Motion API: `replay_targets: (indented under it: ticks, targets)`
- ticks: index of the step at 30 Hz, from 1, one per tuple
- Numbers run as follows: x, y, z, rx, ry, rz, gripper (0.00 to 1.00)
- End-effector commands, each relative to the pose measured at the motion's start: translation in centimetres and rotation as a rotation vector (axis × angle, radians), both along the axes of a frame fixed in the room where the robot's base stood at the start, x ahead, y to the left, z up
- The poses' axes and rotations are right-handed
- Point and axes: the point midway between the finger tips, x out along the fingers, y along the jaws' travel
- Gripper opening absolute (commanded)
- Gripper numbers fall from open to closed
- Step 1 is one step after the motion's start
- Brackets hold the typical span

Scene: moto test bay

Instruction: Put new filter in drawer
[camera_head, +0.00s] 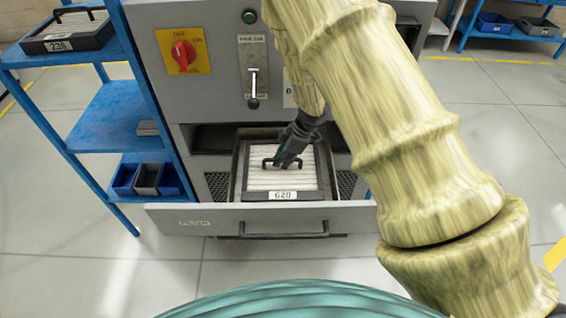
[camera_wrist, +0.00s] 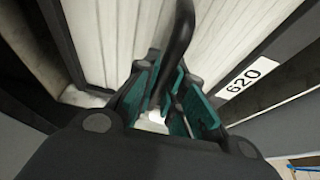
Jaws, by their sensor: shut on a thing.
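The filter (camera_head: 297,178) is a white pleated panel in a dark frame with a black handle and a label reading 620. It lies in the open drawer (camera_head: 212,218) of the grey machine, inside the drawer's walls. I cannot tell whether it rests fully on the drawer floor. My gripper (camera_head: 283,162) is over the filter and shut on its handle. In the wrist view the teal fingers (camera_wrist: 165,100) close around the black handle (camera_wrist: 178,45), with the white pleats and the 620 label (camera_wrist: 247,77) beyond. My arm hides part of the machine's right side.
A blue shelf (camera_head: 112,115) stands left of the machine, with another filter (camera_head: 70,33) on its top, labelled about 236. Small bins (camera_head: 147,178) sit on its lowest shelf. A red rotary switch (camera_head: 183,54) and a lever (camera_head: 253,85) are on the machine's front. Floor is clear in front-left.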

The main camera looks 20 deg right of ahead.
Motion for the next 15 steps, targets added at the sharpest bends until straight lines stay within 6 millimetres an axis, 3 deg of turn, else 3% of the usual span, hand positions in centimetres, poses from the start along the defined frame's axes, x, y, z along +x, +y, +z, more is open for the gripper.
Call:
replay_targets:
  ticks: [14,15]
  targets:
    - [0.05,-0.02,-0.25,0.0,-0.001,0.001,0.0]
    - [0.02,-0.01,-0.3,0.0,-0.001,0.001,0.17]
